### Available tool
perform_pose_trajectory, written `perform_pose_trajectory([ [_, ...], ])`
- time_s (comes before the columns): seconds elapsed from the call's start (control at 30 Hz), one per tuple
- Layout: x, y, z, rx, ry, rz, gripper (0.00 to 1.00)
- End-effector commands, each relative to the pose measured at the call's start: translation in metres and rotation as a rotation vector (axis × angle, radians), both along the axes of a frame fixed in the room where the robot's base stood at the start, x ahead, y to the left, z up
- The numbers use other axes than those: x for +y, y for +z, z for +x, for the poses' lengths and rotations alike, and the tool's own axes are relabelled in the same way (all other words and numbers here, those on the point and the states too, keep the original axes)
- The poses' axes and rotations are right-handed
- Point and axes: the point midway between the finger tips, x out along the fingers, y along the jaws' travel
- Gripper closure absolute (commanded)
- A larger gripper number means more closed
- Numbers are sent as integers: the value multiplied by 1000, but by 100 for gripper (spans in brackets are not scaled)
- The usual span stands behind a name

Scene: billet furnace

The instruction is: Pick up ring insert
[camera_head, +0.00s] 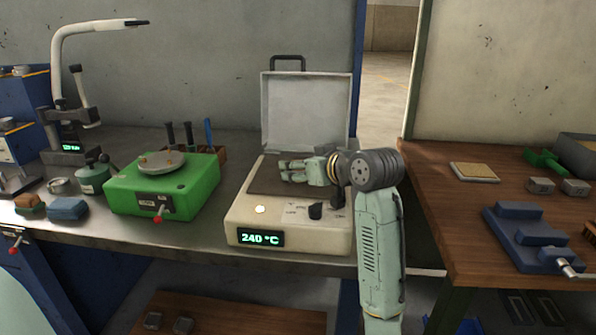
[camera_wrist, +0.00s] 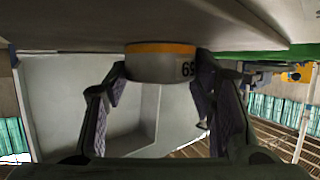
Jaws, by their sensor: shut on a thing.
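The ring insert (camera_wrist: 160,65) shows in the wrist view as a short pale round piece with an orange band and dark digits on its side. It sits between my two fingertips, against or very close to a broad grey surface. My gripper (camera_head: 284,171) is shut on it, with pads on both sides. In the head view my gripper lies low over the dark plate of the open white heater (camera_head: 245,218), fingers pointing left. The ring insert cannot be made out there. The heater display reads 240 °C.
The heater's raised lid (camera_head: 306,108) stands behind my gripper. A green box (camera_head: 120,192) with a round plate on top stands to the left. A wooden bench (camera_head: 440,185) with a blue vise (camera_head: 525,232) is at right. Bare metal bench separates the green box and heater.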

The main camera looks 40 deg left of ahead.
Motion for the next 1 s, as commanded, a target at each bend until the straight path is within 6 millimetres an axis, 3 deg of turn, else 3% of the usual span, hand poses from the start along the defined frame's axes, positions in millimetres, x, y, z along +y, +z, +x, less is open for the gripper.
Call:
perform_pose_trajectory([
  [0.63, 0, 0, 0, -1, 0, 0, 100],
  [1.0, 0, 4, 0, -4, 0, 4, 100],
])
